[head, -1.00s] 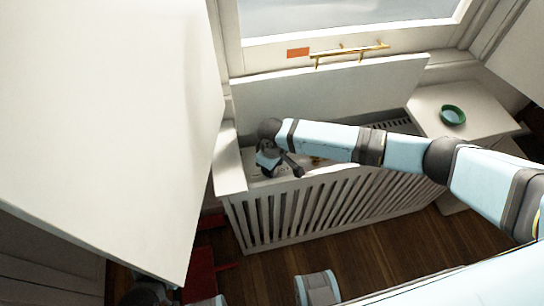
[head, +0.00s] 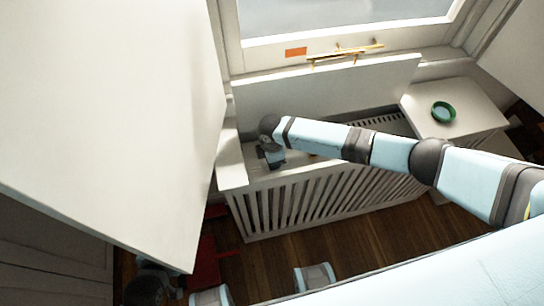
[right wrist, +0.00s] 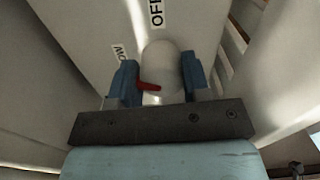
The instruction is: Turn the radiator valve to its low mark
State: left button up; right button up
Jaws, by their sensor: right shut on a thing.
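The radiator valve (right wrist: 162,75) is a white rounded knob with a red pointer (right wrist: 149,86) in the right wrist view. The pointer aims left in that view. A label reading OFF (right wrist: 156,14) is above the knob, and a partly hidden label, apparently LOW (right wrist: 120,52), is at its upper left. My right gripper (right wrist: 155,82) is shut on the knob, one blue finger on each side. In the head view my right gripper (head: 273,158) reaches down inside the left end of the white slatted radiator cover (head: 310,200), hiding the valve. My left gripper cannot be made out.
The cover's raised lid (head: 320,95) stands behind my right arm, below the window with a brass handle (head: 345,52). A green dish (head: 443,112) sits on a white shelf (head: 480,105) at right. A large white panel (head: 100,110) fills the left. Wooden floor shows in front.

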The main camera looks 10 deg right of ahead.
jog(key=shift+n, duration=1.3)
jog(key=o, duration=0.9)
notch_tip(320, 180, up, 14)
jog(key=shift+f+p, duration=0.1)
jog(key=shift+p, duration=0.7)
